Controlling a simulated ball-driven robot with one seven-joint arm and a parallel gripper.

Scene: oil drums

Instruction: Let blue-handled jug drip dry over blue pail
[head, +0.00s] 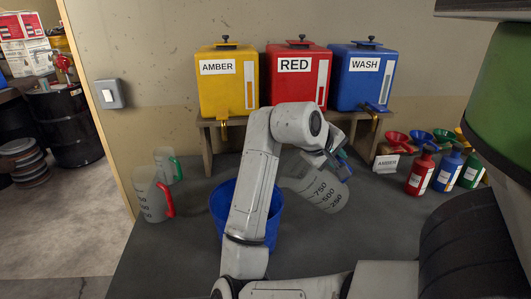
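The clear blue-handled jug (317,193) is tilted, its mouth end to the left near the right side of the blue pail (272,222) and its base down to the right. My gripper (338,160) is at the jug's upper side, where a bit of the blue handle shows, and seems shut on that handle. The fingertips are partly hidden. The pail stands on the dark table, with my arm across its middle. I cannot tell whether the jug's mouth is over the pail. No liquid shows in the jug.
A red-handled jug (151,196) and a green-handled jug (165,163) stand left. Amber (222,93), red (292,88) and blue wash (361,85) tanks sit on a shelf behind.

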